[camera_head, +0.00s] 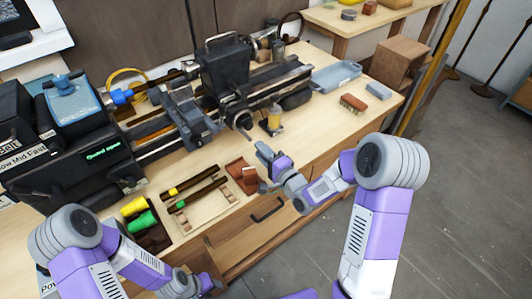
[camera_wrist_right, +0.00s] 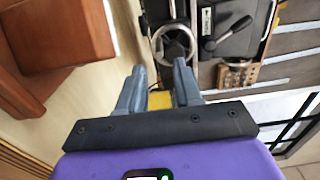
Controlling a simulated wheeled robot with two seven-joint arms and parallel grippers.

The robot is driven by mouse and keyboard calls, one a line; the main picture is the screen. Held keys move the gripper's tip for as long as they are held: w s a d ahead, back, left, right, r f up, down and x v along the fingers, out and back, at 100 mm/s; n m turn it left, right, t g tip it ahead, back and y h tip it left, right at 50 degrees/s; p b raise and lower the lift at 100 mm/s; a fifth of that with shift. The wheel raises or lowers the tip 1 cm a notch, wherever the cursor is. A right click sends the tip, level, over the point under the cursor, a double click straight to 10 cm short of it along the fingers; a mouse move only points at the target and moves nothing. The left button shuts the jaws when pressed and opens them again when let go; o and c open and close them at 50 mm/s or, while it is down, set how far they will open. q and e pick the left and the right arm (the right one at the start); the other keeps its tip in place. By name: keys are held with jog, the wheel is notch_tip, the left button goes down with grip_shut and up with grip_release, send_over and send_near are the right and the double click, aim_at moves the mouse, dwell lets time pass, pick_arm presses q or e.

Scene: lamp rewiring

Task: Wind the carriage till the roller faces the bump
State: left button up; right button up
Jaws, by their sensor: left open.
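A dark lathe stands along the back of the wooden bench. Its carriage (camera_head: 187,118) sits on the bed, right of the blue chuck area (camera_head: 122,96). A round handwheel (camera_head: 243,121) is on the lathe's front; a handwheel also shows beyond the fingers in the right wrist view (camera_wrist_right: 174,44). My right gripper (camera_head: 266,158) is over the bench's front edge, in front of the handwheel and apart from it. In its wrist view its fingers (camera_wrist_right: 158,82) are spread and empty. My left gripper (camera_head: 198,286) is low at the bottom, open. I cannot make out the roller or bump.
A yellow-bodied bottle (camera_head: 274,118) stands near the handwheel.

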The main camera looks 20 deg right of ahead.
jog(key=x, duration=0.3)
jog(key=shift+w+f, duration=0.15)
jog(key=shift+w, duration=0.05)
jog(key=shift+b+x, duration=0.55)
jog(key=shift+x, duration=0.7)
